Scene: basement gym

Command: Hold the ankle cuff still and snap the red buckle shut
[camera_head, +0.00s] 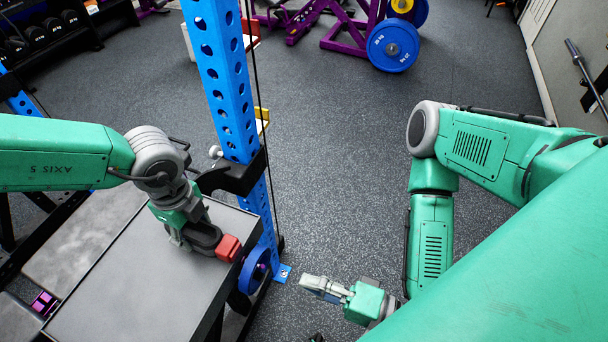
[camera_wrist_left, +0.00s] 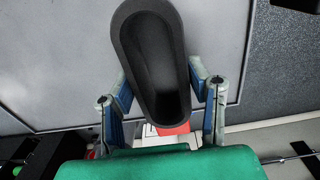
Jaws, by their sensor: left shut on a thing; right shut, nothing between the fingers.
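The ankle cuff (camera_head: 205,238) is a dark, padded piece on the grey-topped box at the left. In the left wrist view it is a long black oval with a hollow middle (camera_wrist_left: 150,60). The red buckle (camera_head: 228,247) is a red block at the cuff's right end; a bit of red shows low in the left wrist view (camera_wrist_left: 173,128). I cannot tell whether it is open or shut. My left gripper (camera_head: 188,238) is shut on the cuff, one finger on each side. My right gripper (camera_head: 318,287) is shut and empty, right of the box and apart from the buckle.
The grey box top (camera_head: 120,290) is mostly bare. A blue rack upright (camera_head: 225,80) with a black bracket (camera_head: 235,175) stands behind the cuff. A blue disc (camera_head: 255,270) is at the box's right edge. Open speckled floor (camera_head: 340,180) lies between my arms.

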